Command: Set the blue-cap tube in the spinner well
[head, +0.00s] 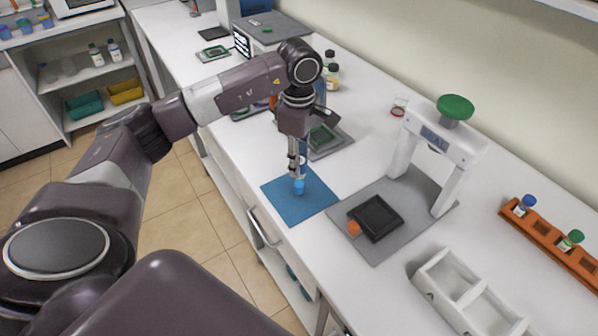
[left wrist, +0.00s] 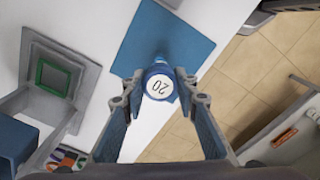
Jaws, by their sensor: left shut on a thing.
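My left gripper (head: 298,168) is shut on the blue-cap tube (head: 299,187), at the blue mat (head: 316,204). The tube's blue end shows below the fingers; I cannot tell whether it touches the mat. In the left wrist view, the tube (left wrist: 158,84) sits between the fingertips of the left gripper (left wrist: 158,92), its white round face marked 20 turned to the camera. The blue mat (left wrist: 190,40) lies behind it. I cannot make out the spinner well for certain. My right gripper is not in view.
A white stand (head: 436,142) with a green knob stands on a grey pad to the right. A white divided box (head: 462,290) and an orange rack (head: 550,240) with capped tubes are nearer right. A grey device with a green square (head: 322,136) lies beyond the blue mat.

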